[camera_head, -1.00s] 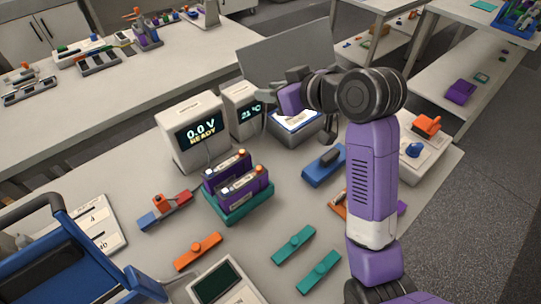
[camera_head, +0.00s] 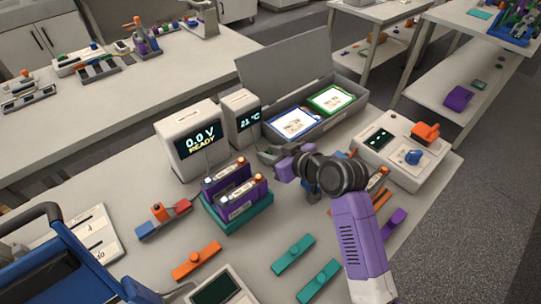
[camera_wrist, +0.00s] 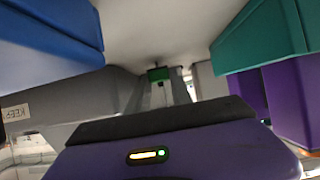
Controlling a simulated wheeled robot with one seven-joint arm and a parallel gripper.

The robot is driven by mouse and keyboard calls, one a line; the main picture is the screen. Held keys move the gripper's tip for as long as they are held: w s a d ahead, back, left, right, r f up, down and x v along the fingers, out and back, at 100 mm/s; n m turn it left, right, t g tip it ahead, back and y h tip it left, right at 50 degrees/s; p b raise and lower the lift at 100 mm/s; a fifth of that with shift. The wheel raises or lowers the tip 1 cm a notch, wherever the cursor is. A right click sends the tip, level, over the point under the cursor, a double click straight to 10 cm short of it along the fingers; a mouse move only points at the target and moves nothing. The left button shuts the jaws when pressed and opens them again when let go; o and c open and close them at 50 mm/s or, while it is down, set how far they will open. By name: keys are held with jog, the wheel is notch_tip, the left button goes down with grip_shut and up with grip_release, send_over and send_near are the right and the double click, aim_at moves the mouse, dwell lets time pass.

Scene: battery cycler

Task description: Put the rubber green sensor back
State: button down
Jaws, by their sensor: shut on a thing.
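My gripper (camera_head: 268,155) is low over the bench, just in front of the grey lidded bin and to the right of the two purple battery cells (camera_head: 236,188). Its fingers point left, towards the temperature display (camera_head: 243,122) reading 21 °C. In the wrist view my gripper (camera_wrist: 159,80) is shut on a small green piece, the rubber green sensor (camera_wrist: 159,74), at the fingertips. A thin dark stub shows just beyond it. The sensor cannot be made out in the head view.
The cells sit in a teal tray (camera_head: 237,222), also close at right in the wrist view (camera_wrist: 265,38). The grey bin (camera_head: 335,122) holds blue- and green-edged trays. A blue block (camera_wrist: 50,35) is close at left. The cycler (camera_head: 190,150) reads 0.0 V READY.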

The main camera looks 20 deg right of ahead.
jog(key=shift+f, duration=0.5)
jog(key=shift+f, duration=0.2)
jog(key=c, duration=1.1)
grip_release()
jog(key=shift+c, duration=0.2)
jog(key=shift+r, duration=0.1)
